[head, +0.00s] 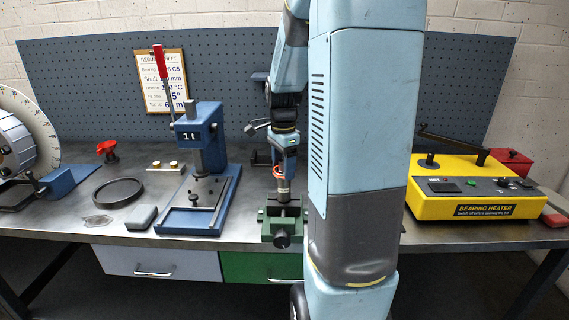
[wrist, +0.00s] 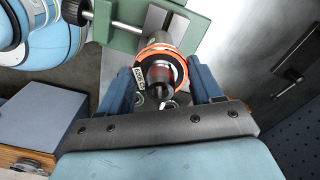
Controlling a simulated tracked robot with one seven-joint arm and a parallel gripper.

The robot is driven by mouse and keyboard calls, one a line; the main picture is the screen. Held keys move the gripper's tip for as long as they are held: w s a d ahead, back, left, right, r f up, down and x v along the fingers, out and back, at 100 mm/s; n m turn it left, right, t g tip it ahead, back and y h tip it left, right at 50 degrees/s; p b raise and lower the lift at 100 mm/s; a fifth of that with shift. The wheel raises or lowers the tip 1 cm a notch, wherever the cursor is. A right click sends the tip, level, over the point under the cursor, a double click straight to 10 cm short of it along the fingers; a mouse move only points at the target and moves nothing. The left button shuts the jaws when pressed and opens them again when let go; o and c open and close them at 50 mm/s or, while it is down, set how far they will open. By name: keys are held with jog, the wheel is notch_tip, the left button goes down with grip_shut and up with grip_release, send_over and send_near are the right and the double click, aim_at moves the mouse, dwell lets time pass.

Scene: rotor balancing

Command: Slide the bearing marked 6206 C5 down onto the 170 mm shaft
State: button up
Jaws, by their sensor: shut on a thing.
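The bearing (wrist: 149,52), a ring with an orange rim and dark inner band, sits around the upright shaft (wrist: 161,72), whose dark end shows through its bore. In the head view the orange ring (head: 278,172) is near the top of the shaft (head: 284,190). My gripper (wrist: 163,82) is shut on the bearing, a blue finger on either side. In the head view my gripper (head: 284,160) points down above the vise. The shaft stands in the green vise (head: 283,228); its lower end is hidden by the jaws.
A blue 1 t press (head: 199,140) with a red-handled lever stands left of the vise. A black ring (head: 118,192) lies further left. The yellow bearing heater (head: 470,190) is at right. A requirement sheet (head: 161,80) hangs on the pegboard. My arm column hides the bench between vise and heater.

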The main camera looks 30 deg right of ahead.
jog(key=o, duration=1)
jog(key=shift+r, duration=4.5)
jog(key=s+a+r+n+t, duration=0.1)
jog(key=s+a+n+t, duration=0.1)
jog(key=s+a+n, duration=0.3)
jog(key=s+a+r+n+t, duration=0.1)
jog(key=s+a+n, duration=0.4)
jog(key=s+n, duration=0.1)
jog(key=s+a+r+n+t, duration=0.2)
jog(key=s+a+n, duration=0.3)
jog(key=s+n, duration=0.1)
jog(key=shift+s+a+n+t, duration=0.1)
jog(key=shift+a+n+t, duration=0.25)
jog(key=shift+n, duration=0.55)
